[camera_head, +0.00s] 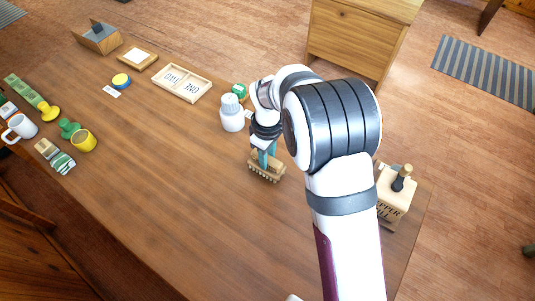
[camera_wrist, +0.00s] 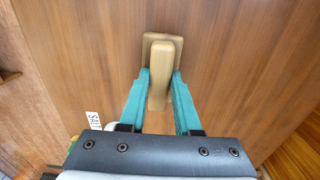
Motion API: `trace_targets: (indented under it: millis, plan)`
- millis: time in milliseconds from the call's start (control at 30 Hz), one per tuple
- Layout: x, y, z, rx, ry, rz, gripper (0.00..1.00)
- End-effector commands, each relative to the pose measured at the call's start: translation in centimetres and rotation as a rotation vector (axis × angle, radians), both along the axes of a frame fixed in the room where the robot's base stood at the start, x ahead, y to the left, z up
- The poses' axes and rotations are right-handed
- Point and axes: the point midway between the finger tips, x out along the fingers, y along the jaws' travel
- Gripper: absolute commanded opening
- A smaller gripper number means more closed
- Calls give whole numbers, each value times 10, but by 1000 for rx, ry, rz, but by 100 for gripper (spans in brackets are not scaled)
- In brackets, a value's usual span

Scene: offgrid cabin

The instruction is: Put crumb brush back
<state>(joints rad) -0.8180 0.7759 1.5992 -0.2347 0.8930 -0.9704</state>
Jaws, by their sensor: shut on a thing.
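The crumb brush (camera_head: 267,172) is wooden, with pale bristles pointing down over the table in the head view. In the wrist view the brush (camera_wrist: 163,50) shows as a light wooden block with a raised grip. My gripper (camera_head: 268,155) is shut on that grip, with a teal finger on each side. The gripper also shows in the wrist view (camera_wrist: 160,78). I cannot tell whether the bristles touch the table. No place marked for the brush can be made out.
A labelled divided tray (camera_head: 182,97) lies farther back. A pepper mill stand (camera_head: 391,212) is at right. Mugs crowd the left; the middle front is clear.

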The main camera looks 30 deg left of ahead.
Motion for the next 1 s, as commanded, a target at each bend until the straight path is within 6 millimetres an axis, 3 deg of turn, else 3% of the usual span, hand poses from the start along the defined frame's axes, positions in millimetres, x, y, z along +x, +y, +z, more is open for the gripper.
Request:
trace_targets:
  millis: [700, 733, 900, 1000]
  plan:
    - [0, 0, -5, 0, -1, 1, 0]
    - [0, 0, -5, 0, -1, 1, 35]
    - [0, 0, -5, 0, -1, 1, 66]
    - [0, 0, -5, 0, -1, 1, 66]
